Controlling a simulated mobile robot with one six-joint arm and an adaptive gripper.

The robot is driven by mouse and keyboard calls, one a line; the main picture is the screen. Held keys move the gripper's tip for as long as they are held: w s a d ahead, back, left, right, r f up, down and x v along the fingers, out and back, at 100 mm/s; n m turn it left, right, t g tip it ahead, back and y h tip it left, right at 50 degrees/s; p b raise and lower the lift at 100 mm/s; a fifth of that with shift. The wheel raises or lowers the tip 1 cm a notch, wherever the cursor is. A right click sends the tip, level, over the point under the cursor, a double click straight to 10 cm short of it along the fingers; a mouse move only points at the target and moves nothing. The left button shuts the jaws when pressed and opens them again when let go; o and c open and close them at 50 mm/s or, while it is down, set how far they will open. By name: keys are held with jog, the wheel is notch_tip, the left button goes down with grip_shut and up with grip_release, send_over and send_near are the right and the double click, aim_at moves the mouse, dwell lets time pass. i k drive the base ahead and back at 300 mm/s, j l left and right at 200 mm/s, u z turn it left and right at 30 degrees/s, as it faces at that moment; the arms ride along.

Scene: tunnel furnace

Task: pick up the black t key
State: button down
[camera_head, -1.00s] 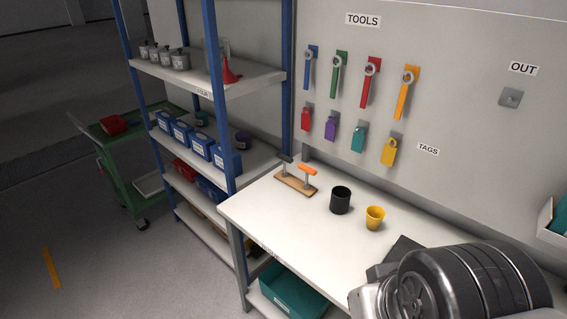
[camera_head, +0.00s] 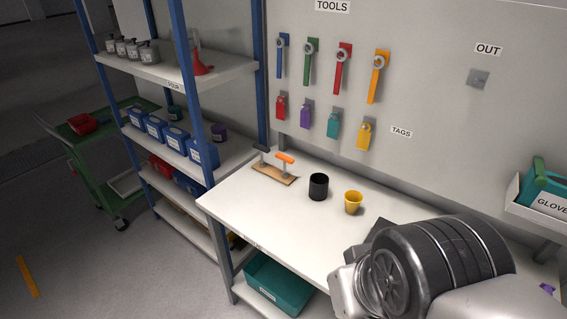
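The black t key (camera_head: 262,149) stands upright in a wooden holder (camera_head: 267,174) at the far left corner of the white table. Its dark handle sits at the left end of the holder, against the blue shelf post. An orange-handled t key (camera_head: 285,158) stands beside it on the right. My arm reaches in at the lower right, over the right part of the table and well apart from the keys. My gripper's fingers do not show.
A black cup (camera_head: 318,187) and a yellow cup (camera_head: 353,202) stand right of the holder. Colored wrenches and tags hang on the wall behind. A blue-posted shelf (camera_head: 182,55) borders the table on the left. A teal bin (camera_head: 277,284) sits below. The table front is clear.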

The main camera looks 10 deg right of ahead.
aim_at(263, 148)
jog(key=i+j+z, duration=0.15)
jog(key=i+j, duration=0.15)
jog(key=i+j+z, duration=0.35)
jog(key=i+j, duration=0.15)
jog(key=j, duration=0.15)
jog(key=i+j+z, duration=0.35)
jog(key=j, duration=0.45)
jog(key=i+j+z, duration=0.15)
jog(key=j, duration=0.3)
jog(key=i, duration=0.1)
